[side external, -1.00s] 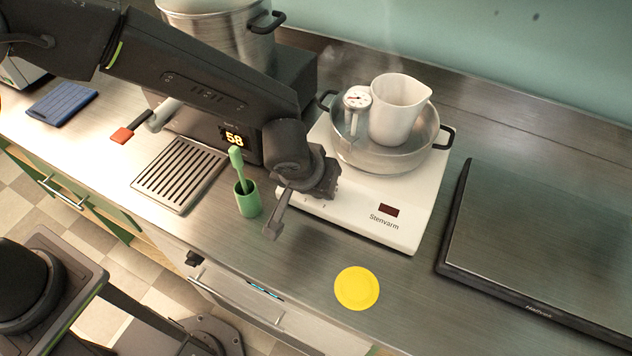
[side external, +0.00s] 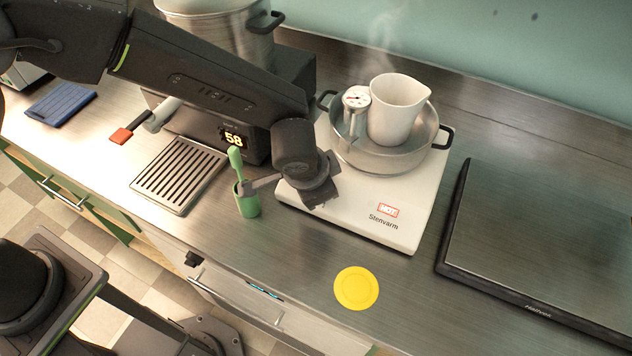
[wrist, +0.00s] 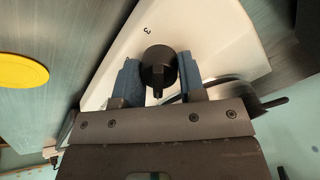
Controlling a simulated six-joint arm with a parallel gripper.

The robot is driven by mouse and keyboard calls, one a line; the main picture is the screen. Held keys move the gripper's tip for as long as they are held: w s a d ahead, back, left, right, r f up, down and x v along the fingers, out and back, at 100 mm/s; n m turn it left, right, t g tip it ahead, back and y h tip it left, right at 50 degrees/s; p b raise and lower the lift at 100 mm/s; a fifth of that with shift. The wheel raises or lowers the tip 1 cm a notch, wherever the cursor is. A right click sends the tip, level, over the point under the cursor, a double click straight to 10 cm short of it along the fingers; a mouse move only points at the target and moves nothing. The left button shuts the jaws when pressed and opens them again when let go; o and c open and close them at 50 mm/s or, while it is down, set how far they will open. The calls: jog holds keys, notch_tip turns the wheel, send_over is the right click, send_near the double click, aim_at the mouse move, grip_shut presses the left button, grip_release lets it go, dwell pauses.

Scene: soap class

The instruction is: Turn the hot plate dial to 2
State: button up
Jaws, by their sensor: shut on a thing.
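The hot plate (side external: 345,222) is white, marked Stenvarm, and its small display (side external: 388,210) is lit red and reads HOT. In the wrist view, its black dial (wrist: 157,72) lies between the two blue-grey fingers of my gripper (wrist: 159,60), which is shut on it. A printed 3 (wrist: 147,30) shows on the white panel beyond the dial; I cannot read which number the dial points to. In the side view, my wrist covers the dial and fingertips at the plate's front left corner.
A metal pan (side external: 360,158) with a white jug (side external: 397,110) and a thermometer (side external: 356,98) stands on the plate, steaming. A green cup (side external: 248,206) with a green-handled tool is close left of my wrist. A yellow disc (side external: 357,289) lies in front; a dark-edged panel (side external: 540,245) lies right.

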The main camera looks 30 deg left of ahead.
jog(key=shift+m, duration=1)
jog(key=o, duration=0.9)
jog(key=shift+o, duration=0.2)
jog(key=v, duration=1.4)
jog(key=shift+d, duration=0.15)
